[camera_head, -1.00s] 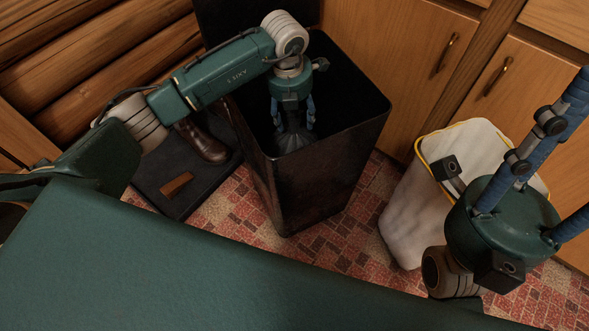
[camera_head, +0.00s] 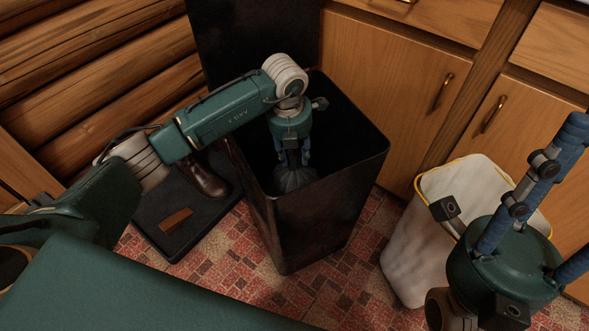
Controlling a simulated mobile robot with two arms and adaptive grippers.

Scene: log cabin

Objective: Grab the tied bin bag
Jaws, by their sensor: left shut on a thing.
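The tied bin bag (camera_head: 296,181) is dark and gathered at its top. It sits inside the tall black bin (camera_head: 318,222), and only its upper part shows. My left gripper (camera_head: 294,162) reaches down into the bin and is shut on the bag's gathered top. The rest of the bag is hidden by the bin wall. My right gripper (camera_head: 545,185) is at the right edge, pointing up, with its blue fingers spread apart and nothing seen between them. The fingertips are partly cut off by the frame.
The bin's lid (camera_head: 250,40) stands open behind it. A white bin with a yellow rim (camera_head: 410,255) stands to the right, partly behind my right gripper. Brown boots (camera_head: 205,178) stand on a dark mat (camera_head: 160,222) at left. Wooden cabinets (camera_head: 400,80) close off the back.

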